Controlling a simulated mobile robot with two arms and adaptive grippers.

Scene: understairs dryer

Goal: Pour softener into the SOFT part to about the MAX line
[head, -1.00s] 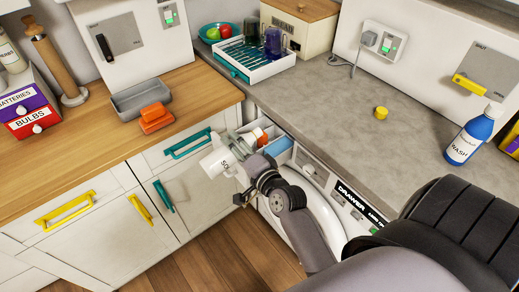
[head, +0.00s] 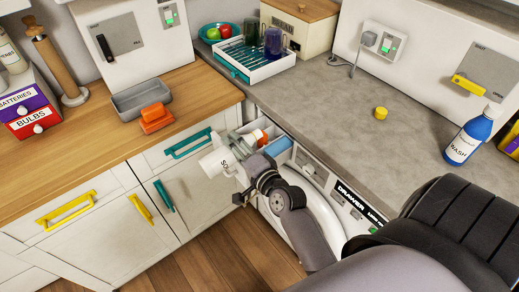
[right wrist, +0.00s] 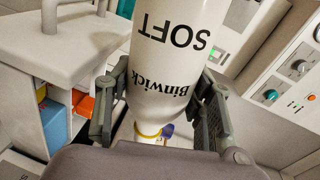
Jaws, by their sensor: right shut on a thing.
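My right gripper (head: 252,170) is shut on a white softener bottle (head: 216,163) marked SOFT. The bottle also fills the middle of the right wrist view (right wrist: 175,60), its lettering upside down and its narrow end toward the picture's bottom. The bottle lies tilted just in front of the pulled-out drawer (head: 284,158) of the white machine. The drawer has an orange part and a blue part (head: 277,146); they also show at the left of the right wrist view (right wrist: 55,128). The MAX line and any liquid level cannot be made out. My left gripper is not in view.
A yellow cap (head: 381,113) and a blue WASH bottle (head: 472,136) stand on the grey counter. A white rack (head: 246,72) with dark cups is at the back.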

